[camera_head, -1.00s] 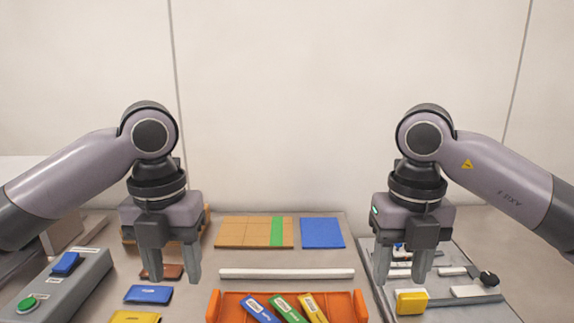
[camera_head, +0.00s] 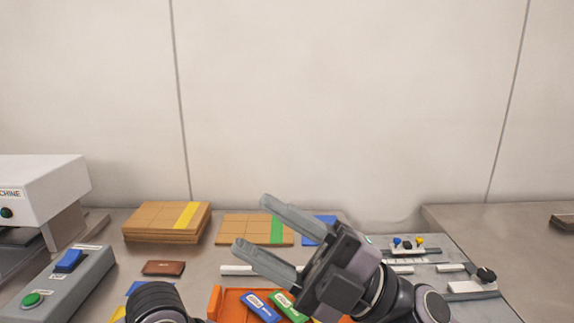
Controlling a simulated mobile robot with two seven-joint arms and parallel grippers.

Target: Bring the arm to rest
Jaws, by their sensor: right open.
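My right gripper (camera_head: 251,222) is raised over the middle of the bench, its two grey fingers pointing up and left. The fingers are spread apart with nothing between them. Its wrist and arm come in from the lower right and cover part of the orange tray (camera_head: 214,302). Only a dark round joint of my left arm shows at the bottom left; the left gripper is out of view.
A blue packet (camera_head: 262,306) and a green one (camera_head: 288,306) lie in the tray. Behind are a tan board with a green stripe (camera_head: 277,230) and stacked tan boards (camera_head: 160,220). A button box (camera_head: 65,290) stands left, a control panel (camera_head: 450,250) right.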

